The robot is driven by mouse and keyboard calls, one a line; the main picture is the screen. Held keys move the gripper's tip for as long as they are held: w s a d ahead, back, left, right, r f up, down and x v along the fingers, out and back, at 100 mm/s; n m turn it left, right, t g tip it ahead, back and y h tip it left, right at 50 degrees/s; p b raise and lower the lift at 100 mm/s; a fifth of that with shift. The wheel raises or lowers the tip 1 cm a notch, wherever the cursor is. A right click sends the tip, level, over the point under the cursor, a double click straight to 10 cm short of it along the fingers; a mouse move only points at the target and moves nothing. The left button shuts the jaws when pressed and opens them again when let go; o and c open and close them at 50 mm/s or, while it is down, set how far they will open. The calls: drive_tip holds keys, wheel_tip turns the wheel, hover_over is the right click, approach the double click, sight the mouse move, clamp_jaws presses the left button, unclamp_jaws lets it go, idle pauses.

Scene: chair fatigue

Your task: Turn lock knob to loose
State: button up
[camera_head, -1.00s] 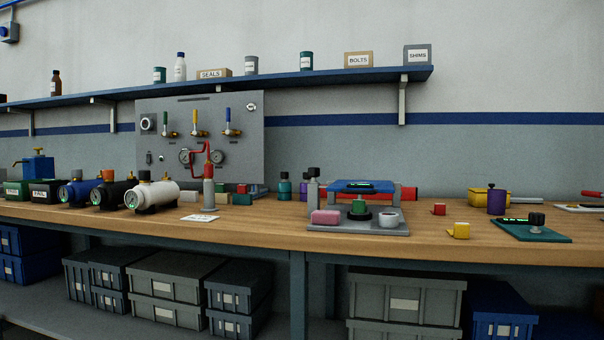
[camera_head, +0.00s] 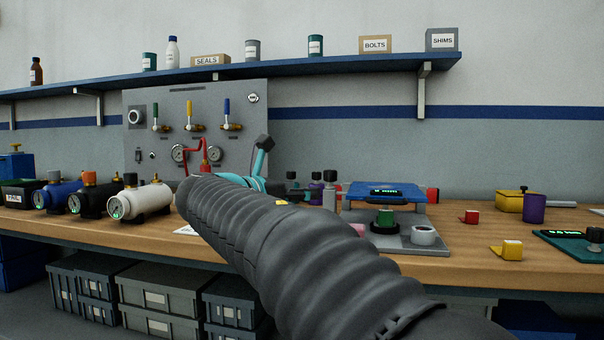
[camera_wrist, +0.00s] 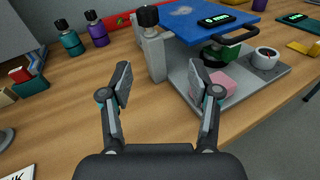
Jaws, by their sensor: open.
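A grey fixture (camera_head: 420,240) stands on the bench, with a blue raised plate (camera_head: 385,193) bearing a lit green display. At its left a grey post (camera_wrist: 155,58) carries a black knob (camera_wrist: 147,16), which also shows in the head view (camera_head: 331,176). No lock marking is readable on it. My gripper (camera_wrist: 160,82) is open and empty in the wrist view, in front of the post and apart from the knob.
Teal (camera_wrist: 70,38) and purple (camera_wrist: 97,30) bottles stand left of the post. White, black and blue gauge cylinders (camera_head: 140,200) stand at the bench's left. A yellow block (camera_head: 508,250) and a teal plate with another black knob (camera_head: 595,236) lie right. Bare bench lies left of the fixture.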

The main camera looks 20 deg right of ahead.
sight(326, 175)
drive_tip(key=shift+n+h, duration=0.4)
drive_tip(key=shift+h, duration=0.1)
drive_tip(key=x, duration=0.4)
drive_tip(key=w+r+x, duration=0.1)
drive_tip(key=x, duration=0.4)
drive_tip(key=a+r+x, duration=0.1)
drive_tip(key=x, duration=0.4)
drive_tip(key=shift+w, duration=0.4)
